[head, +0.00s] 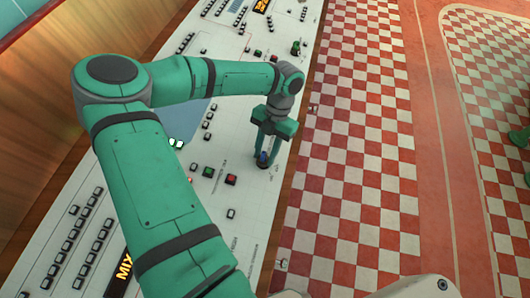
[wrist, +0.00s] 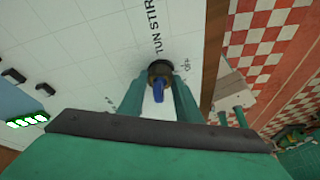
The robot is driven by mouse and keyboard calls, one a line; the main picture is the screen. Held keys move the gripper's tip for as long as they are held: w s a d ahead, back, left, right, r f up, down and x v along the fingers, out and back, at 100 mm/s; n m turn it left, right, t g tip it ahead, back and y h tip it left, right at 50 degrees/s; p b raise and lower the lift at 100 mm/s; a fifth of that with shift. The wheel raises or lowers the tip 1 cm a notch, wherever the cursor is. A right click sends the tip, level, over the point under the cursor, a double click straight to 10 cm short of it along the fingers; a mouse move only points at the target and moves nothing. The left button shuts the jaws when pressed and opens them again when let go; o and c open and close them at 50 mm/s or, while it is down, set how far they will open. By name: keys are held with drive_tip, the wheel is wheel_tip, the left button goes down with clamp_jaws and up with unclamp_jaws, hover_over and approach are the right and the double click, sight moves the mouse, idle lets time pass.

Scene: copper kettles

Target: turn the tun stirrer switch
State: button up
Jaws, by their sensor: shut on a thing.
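The tun stirrer switch is a rotary knob with a dark round base and a blue handle. In the head view the switch (head: 263,157) sits near the right edge of the white control panel (head: 240,240). In the wrist view the blue switch (wrist: 160,86) is below the printed letters "TUN STIR". My gripper (head: 264,155) points down at the panel, its green fingers on either side of the handle. In the wrist view my gripper (wrist: 158,100) is shut on the blue handle. The fingers partly hide the switch, and its exact setting is hard to read.
Red and green buttons (head: 231,179) stand on the panel left of and below the switch. Several black buttons (head: 75,235) fill the panel's lower left. A wooden edge (wrist: 214,60) borders the panel on the right. The checkered floor (head: 350,150) beyond is clear.

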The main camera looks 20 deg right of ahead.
drive_tip(key=shift+w+n, duration=0.2)
drive_tip(key=shift+n, duration=0.2)
idle(0.3)
drive_tip(key=o, duration=1.1)
drive_tip(key=shift+s, duration=0.1)
drive_tip(key=v, duration=1.1)
drive_tip(key=shift+a, duration=0.15)
drive_tip(key=shift+a, duration=0.1)
